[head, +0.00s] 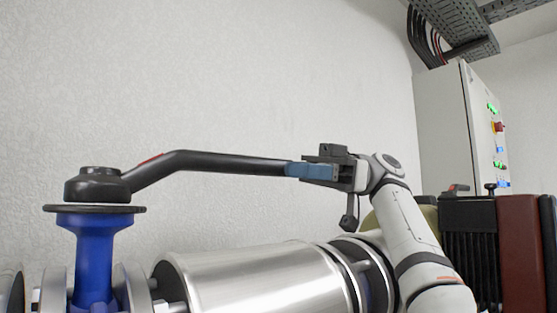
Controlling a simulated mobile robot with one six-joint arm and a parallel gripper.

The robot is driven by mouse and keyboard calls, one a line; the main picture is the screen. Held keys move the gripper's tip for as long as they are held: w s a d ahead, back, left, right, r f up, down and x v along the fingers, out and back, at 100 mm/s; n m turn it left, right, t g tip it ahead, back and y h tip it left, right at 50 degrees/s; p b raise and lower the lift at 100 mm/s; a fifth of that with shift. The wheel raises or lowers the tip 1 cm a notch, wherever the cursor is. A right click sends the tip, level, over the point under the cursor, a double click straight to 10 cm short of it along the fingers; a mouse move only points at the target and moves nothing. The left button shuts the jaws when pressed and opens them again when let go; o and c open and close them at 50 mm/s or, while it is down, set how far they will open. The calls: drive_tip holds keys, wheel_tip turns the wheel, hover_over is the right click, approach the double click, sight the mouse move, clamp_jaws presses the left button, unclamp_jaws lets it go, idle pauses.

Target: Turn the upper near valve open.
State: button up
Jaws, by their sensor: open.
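The valve is at the left of the head view, with a blue neck (93,255) and a dark round flange on top. Its long black lever (225,162) starts at the hub (95,185), rises to a bend and runs right, roughly along the silver pipe below. A small red mark shows near the bend. My gripper (308,171) is at the lever's right end, its blue fingers beside or around the tip. The jaws are open. Whether they touch the lever cannot be told, as the fingers hide the tip.
A silver clad pipe (250,282) runs under the lever. A grey control cabinet (455,130) with lit buttons stands at the right, above black and dark red plates (522,255). A cable tray (470,22) hangs at the top right. The space above the lever is clear before the white wall.

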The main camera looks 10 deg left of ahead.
drive_tip(key=shift+p+v, duration=1)
drive_tip(key=shift+v, duration=1.25)
drive_tip(key=shift+c, duration=0.3)
